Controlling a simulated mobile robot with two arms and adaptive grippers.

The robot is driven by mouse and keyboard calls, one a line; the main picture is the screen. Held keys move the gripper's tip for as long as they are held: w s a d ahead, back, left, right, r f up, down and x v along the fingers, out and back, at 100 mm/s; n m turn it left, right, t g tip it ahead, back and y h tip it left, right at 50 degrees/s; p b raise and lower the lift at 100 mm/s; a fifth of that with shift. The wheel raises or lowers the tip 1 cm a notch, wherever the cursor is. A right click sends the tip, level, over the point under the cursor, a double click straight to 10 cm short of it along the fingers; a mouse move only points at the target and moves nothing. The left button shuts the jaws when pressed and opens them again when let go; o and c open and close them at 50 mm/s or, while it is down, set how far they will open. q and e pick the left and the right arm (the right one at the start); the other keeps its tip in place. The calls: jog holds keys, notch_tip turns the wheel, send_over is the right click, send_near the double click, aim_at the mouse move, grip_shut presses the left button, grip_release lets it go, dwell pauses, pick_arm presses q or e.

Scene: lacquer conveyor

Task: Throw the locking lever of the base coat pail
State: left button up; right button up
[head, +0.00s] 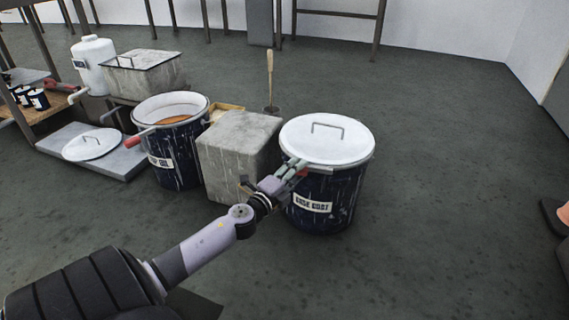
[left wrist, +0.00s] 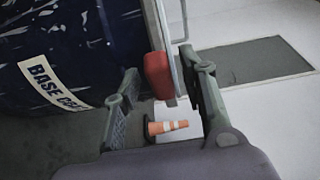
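The base coat pail (head: 340,192) is dark blue with a white label and stands upright on the floor, its white lid (head: 326,140) on top. My left gripper (head: 296,168) is at the pail's near left rim, just under the lid's edge. In the left wrist view, the pail (left wrist: 60,60) fills the left side. The red grip of the locking lever (left wrist: 159,75) shows beside the lid's edge, between the two open fingers (left wrist: 160,68). I cannot tell whether either finger touches it. In the head view the lever is mostly hidden by the gripper. My right gripper is out of view.
A grey block (head: 238,150) stands left of the pail, beside an open pail (head: 175,160) with brownish contents and a red-gripped lever (head: 136,142). A loose lid (head: 92,145) lies on a low slab. Floor in front is clear.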

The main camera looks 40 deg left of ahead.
pick_arm(q)
jog(key=s+d, duration=0.1)
jog(key=s, duration=1)
jog(key=shift+s, duration=0.1)
jog(key=shift+c, duration=0.4)
